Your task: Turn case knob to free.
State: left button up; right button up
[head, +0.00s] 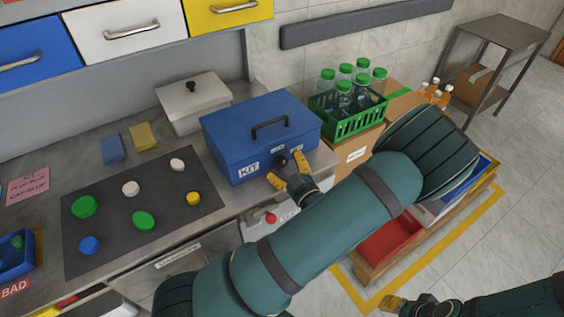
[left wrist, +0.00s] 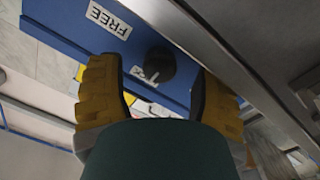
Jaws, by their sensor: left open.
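The blue case (head: 258,128) stands on the counter, its lid closed with a dark handle on top. Its front carries a KIT label and a round black knob (head: 282,160). Contact is not clear.
A dark mat (head: 113,213) with several coloured caps lies left of the case. A white lidded box (head: 190,106) stands behind it. A green crate (head: 355,121) of bottles stands to its right. A red button (head: 270,218) is below the case front.

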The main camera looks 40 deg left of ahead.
pick_arm(q)
jog(key=shift+x, duration=1.1)
grip_shut()
jog(key=shift+r, duration=0.1)
jog(key=m+p, duration=0.2)
jog(key=m, duration=0.2)
jog(key=shift+w+r, duration=0.1)
jog(key=shift+m+p, duration=0.8)
jog(key=shift+m, duration=0.5)
